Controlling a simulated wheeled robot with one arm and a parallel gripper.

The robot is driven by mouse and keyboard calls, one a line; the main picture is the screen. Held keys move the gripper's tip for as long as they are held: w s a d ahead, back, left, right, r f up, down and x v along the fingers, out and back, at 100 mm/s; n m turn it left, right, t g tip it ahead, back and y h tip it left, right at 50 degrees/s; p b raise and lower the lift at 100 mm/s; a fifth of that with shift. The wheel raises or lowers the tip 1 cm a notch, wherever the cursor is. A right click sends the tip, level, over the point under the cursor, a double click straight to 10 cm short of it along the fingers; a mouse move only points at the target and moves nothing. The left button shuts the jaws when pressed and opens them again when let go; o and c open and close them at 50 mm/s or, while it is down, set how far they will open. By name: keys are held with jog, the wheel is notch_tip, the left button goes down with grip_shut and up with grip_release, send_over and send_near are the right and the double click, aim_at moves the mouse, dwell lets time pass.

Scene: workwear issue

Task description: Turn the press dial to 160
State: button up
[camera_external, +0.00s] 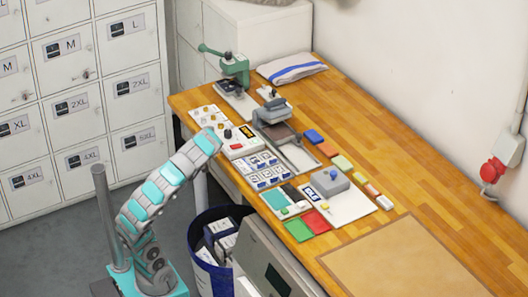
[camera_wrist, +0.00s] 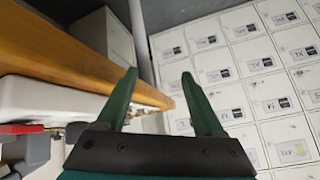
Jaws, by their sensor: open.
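The press control box (camera_external: 240,142) is a white unit on the wooden bench, with a dark display, a red part and a small black knob (camera_external: 228,134) that looks like the dial. The dial's marks and setting are too small to read. The grey heat press (camera_external: 272,112) stands just behind it to the right. My gripper (camera_wrist: 160,73) is open and empty in the wrist view, its two green fingers apart, with lockers beyond them. In the external view my arm's upper end is beside the control box at the bench edge; the fingers cannot be made out there.
A green lever tool (camera_external: 234,68), label cards (camera_external: 268,168), coloured patches (camera_external: 300,229) and a grey block (camera_external: 325,184) crowd the bench. A blue bin (camera_external: 204,272) stands below its edge. Lockers (camera_external: 75,105) line the left.

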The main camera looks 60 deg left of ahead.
jog(key=w+d+r+n+y+b, duration=0.1)
jog(key=w+r+n+y, duration=0.1)
jog(key=w+r, duration=0.15)
jog(key=n+t+y+b, duration=0.1)
jog(key=y+b, duration=0.1)
jog(key=b, duration=0.1)
send_near(229, 132)
jog(key=a+f, duration=0.2)
jog(key=a, duration=0.1)
jog(key=shift+s+a, duration=0.15)
jog(key=shift+s, duration=0.1)
jog(key=shift+w+d+y, duration=0.25)
jog(key=shift+w+y, duration=0.15)
jog(key=shift+n, duration=0.3)
jog(key=shift+x, duration=3.8)
grip_shut()
